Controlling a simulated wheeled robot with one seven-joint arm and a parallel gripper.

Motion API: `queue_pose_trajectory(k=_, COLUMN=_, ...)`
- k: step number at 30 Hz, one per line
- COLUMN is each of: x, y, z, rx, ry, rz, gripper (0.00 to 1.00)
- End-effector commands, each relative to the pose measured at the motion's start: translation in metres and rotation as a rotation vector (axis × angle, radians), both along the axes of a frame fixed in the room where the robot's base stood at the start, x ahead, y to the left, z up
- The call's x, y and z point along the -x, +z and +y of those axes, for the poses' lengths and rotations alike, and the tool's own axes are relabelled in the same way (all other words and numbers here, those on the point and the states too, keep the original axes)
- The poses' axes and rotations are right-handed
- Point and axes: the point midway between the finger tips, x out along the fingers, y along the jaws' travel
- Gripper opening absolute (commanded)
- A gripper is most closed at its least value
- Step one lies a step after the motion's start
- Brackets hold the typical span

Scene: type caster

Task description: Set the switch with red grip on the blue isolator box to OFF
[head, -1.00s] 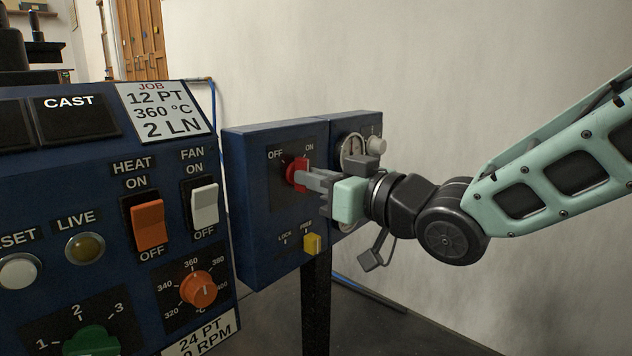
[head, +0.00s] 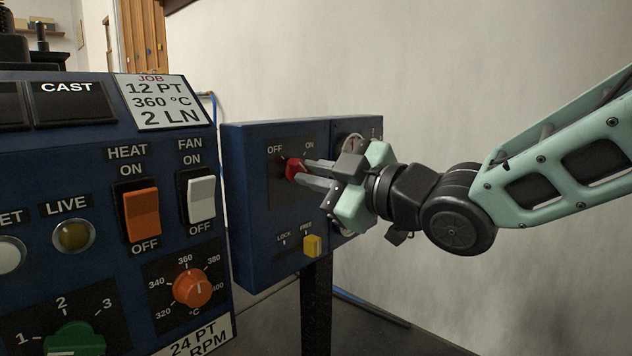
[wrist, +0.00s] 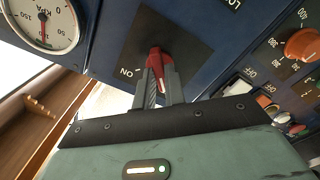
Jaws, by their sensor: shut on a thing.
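The blue isolator box (head: 250,225) stands in the middle of the head view. Its red grip (head: 292,170) sits on a dark plate below the OFF and ON labels. My gripper (head: 303,171) reaches it from the right, rolled at a slant, with its fingers at the red grip. In the wrist view the red grip (wrist: 155,55) shows between my two fingers (wrist: 158,82), which are shut on it. The ON label is beside it there. The fingers partly hide the grip, so its exact pointing is hard to read.
A yellow tab (head: 312,246) sits under the FREE label, below the red grip. A gauge (wrist: 45,22) is on the box's other panel, partly behind my gripper in the head view. The blue control panel (head: 105,260) with rocker switches stands close on the left.

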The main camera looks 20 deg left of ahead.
Motion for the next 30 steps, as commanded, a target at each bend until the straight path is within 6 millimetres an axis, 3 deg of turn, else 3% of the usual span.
queue_pose_trajectory(k=20, x=0.0002, y=-0.0008, z=-0.0002, rx=0.023, ry=0.001, rz=-0.051, gripper=0.00)
queue_pose_trajectory(k=21, x=0.0002, y=-0.0008, z=-0.0002, rx=0.023, ry=0.001, rz=-0.051, gripper=0.23)
queue_pose_trajectory(k=22, x=0.0003, y=-0.0007, z=-0.0002, rx=0.023, ry=0.001, rz=-0.051, gripper=0.31)
queue_pose_trajectory(k=30, x=0.0001, y=-0.0004, z=-0.0001, rx=0.022, ry=0.001, rz=-0.051, gripper=0.34)
